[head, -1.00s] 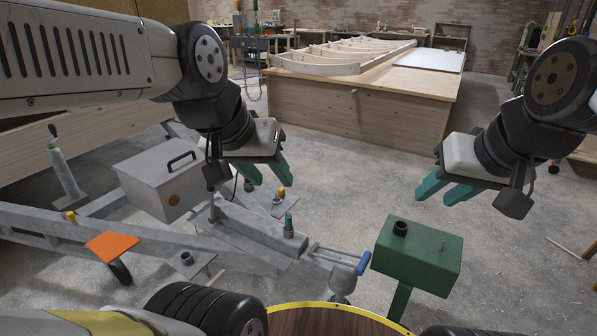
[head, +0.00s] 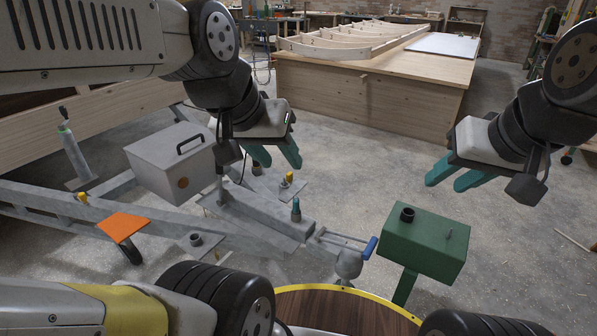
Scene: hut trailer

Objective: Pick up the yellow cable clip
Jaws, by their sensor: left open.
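A small yellow piece (head: 289,177) stands on a grey plate at the far side of the trailer frame. A second yellow piece (head: 82,197) sits on the frame's left beam. Both are small, and I cannot tell from their shape which is the cable clip. My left gripper (head: 277,157) is open and empty, with its teal fingers pointing down just above the first yellow piece in the picture. How far it is from that piece in depth is unclear. My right gripper (head: 453,177) hangs at the right, fingers apart, with nothing between them.
The grey trailer frame (head: 150,210) carries a grey box (head: 170,165), an orange plate (head: 123,227) and a teal-topped fitting (head: 296,209). A green box on a post (head: 425,240) stands at the right. A wooden bench (head: 365,95) is behind. Floor between is clear.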

